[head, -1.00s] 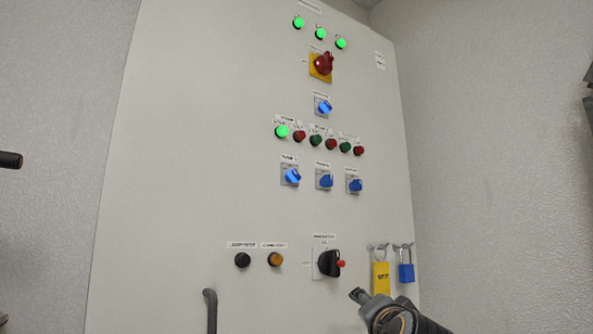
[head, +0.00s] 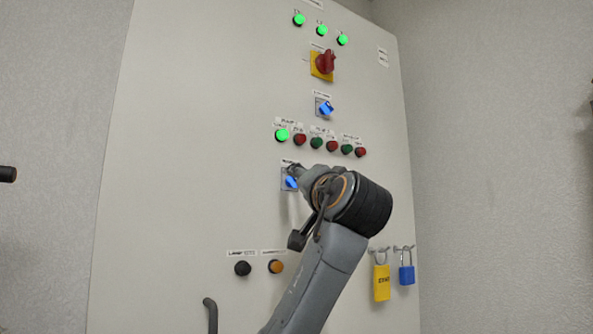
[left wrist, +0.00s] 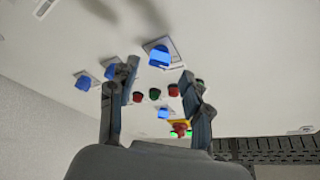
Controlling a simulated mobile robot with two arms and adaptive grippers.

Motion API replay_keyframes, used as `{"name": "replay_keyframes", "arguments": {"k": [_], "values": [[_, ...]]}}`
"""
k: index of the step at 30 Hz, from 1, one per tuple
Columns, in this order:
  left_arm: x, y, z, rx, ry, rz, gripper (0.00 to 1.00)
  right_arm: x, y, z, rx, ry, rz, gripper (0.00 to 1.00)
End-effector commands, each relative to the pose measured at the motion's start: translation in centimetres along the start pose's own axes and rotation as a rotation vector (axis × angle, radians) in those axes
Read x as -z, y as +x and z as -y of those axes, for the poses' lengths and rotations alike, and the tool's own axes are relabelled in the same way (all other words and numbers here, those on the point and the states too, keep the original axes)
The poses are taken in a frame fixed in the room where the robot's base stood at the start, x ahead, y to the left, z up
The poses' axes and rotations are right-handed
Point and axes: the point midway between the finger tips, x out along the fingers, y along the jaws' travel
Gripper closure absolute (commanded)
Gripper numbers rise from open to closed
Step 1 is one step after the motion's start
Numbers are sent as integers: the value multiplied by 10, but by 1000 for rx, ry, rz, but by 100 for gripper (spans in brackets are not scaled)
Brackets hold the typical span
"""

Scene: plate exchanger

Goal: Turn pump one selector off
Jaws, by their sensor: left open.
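The pump one selector (head: 291,183) is a blue knob on a small grey plate, the leftmost of its row on the panel, below the lit green lamp. Its knob is tilted, and the gripper partly covers the plate. It also shows in the left wrist view (left wrist: 160,57), where the panel appears upside down. My left gripper (head: 296,170) is close to this selector, at its upper right. In the wrist view its two fingers (left wrist: 158,82) are apart with nothing between them, and the knob lies beyond the tips. I cannot tell contact. My right gripper is not in view.
The grey panel (head: 180,150) carries a red-yellow main switch (head: 323,65), another blue selector (head: 326,108) and several lamps.

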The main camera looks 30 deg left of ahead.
Motion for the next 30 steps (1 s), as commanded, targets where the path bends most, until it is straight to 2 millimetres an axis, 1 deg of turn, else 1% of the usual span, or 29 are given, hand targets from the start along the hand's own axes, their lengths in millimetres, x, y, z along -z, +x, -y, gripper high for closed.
{"name": "replay_keyframes", "arguments": {"k": [1,3,7,12,20,21,26,27,30], "values": [[2,12,3,1,3,3,51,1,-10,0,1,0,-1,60],[2,23,2,-1,3,2,51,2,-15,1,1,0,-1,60],[2,38,1,0,2,0,51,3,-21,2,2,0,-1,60],[1,46,0,0,0,-1,51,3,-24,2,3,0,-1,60],[0,46,-1,-1,0,-2,51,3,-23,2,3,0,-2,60],[0,46,-1,-1,0,-2,59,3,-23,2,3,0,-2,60],[0,46,-1,-1,0,-1,92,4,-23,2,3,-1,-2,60],[0,46,-1,-1,0,-2,100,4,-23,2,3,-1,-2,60],[0,46,-1,-1,0,-2,100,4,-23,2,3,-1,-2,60]]}}
